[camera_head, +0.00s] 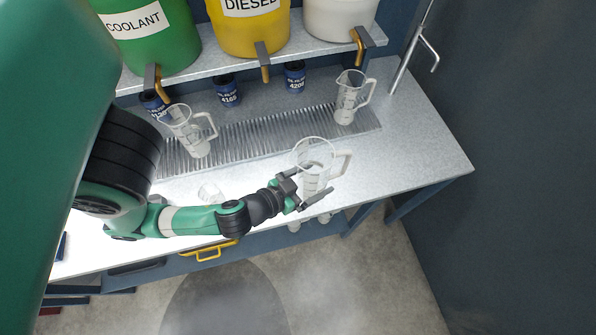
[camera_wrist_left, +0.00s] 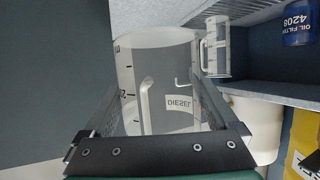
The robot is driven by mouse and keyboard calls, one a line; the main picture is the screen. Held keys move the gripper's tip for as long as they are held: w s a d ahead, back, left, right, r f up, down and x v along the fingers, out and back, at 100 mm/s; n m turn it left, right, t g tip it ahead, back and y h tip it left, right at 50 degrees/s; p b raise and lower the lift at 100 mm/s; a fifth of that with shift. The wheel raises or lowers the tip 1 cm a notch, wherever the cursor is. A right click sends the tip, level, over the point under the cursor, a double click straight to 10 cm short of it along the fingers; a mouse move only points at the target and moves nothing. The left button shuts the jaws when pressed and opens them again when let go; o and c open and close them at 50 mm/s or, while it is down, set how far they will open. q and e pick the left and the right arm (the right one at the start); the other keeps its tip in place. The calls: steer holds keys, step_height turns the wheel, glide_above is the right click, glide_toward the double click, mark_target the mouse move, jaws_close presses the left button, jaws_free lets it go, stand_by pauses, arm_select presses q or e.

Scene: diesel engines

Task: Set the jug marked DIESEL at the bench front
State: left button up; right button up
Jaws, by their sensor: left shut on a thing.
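The jug marked DIESEL (camera_head: 315,158) is clear with a handle on its right. Its DIESEL label shows in the left wrist view (camera_wrist_left: 180,104). My left gripper (camera_head: 316,186) is shut on this jug, one finger on each side of its body. The jug is upright or nearly so, over the front part of the bench (camera_head: 425,150). I cannot tell whether its base touches the bench top. My right gripper is in neither view.
Two more clear jugs, a left one (camera_head: 190,135) and a right one (camera_head: 351,98), stand on the ribbed drip grate (camera_head: 245,130). Tapped drums, including a yellow DIESEL drum (camera_head: 250,25), stand on the shelf above. The bench's right end is clear.

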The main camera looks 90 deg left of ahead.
arm_select(q)
steer(key=shift+s+a+f, duration=0.15)
steer(key=shift+s+a, duration=0.25)
steer(key=shift+a, duration=0.1)
steer(key=w+a+f, duration=0.4)
steer(key=w, duration=0.1)
steer(key=w+a+f, duration=0.4)
steer(key=f, duration=0.1)
steer(key=shift+w+a+b, duration=0.35)
steer(key=shift+a+b, duration=0.05)
steer(key=shift+w+a+f, duration=0.15)
steer(key=shift+w+f, duration=0.05)
steer(key=shift+w+a+f, duration=0.1)
steer(key=shift+a+f, duration=0.05)
steer(key=shift+f, duration=0.2)
steer(key=shift+f+b, duration=0.8)
steer(key=shift+f, duration=0.65)
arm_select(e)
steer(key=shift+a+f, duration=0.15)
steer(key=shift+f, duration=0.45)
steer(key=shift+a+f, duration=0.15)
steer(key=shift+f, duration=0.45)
arm_select(q)
steer(key=shift+f, duration=0.1)
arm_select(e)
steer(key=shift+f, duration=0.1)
